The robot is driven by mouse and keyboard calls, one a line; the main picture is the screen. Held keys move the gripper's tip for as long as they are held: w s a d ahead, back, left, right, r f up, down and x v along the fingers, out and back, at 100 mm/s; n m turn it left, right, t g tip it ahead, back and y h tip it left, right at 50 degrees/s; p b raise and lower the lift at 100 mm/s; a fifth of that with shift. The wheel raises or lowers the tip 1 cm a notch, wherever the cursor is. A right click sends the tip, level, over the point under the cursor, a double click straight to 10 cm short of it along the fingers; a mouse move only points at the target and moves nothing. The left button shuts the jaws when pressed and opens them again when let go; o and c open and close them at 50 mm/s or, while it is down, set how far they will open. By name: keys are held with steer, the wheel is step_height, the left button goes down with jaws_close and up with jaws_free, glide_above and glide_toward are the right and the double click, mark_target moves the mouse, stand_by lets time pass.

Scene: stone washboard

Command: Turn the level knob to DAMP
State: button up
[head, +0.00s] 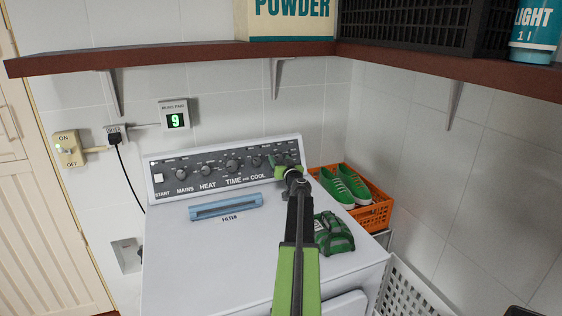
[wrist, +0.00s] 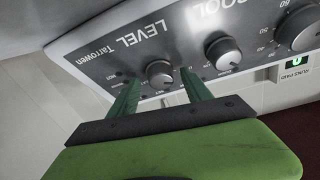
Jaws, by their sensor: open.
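The level knob (wrist: 159,73) is a round grey dial beside the word LEVEL on the dark control panel, upside down in the wrist view. My gripper (wrist: 161,80) is open, with one green finger on either side of the knob. I cannot tell whether the fingertips touch it. The small markings around the knob are too blurred to read, and its pointer setting is unclear. In the head view my gripper (head: 285,164) is at the right end of the control panel (head: 219,171) and hides the level knob.
The cool knob (wrist: 222,52) is close beside one finger. An orange crate (head: 375,217) with green shoes (head: 345,186) stands at right. A shelf (head: 200,57) hangs above.

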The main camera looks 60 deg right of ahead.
jaws_close()
stand_by(0.3)
steer(key=shift+m, duration=0.3)
jaws_free()
steer(key=shift+a, duration=0.1)
steer(key=v, duration=1.7)
steer(key=shift+a, duration=0.25)
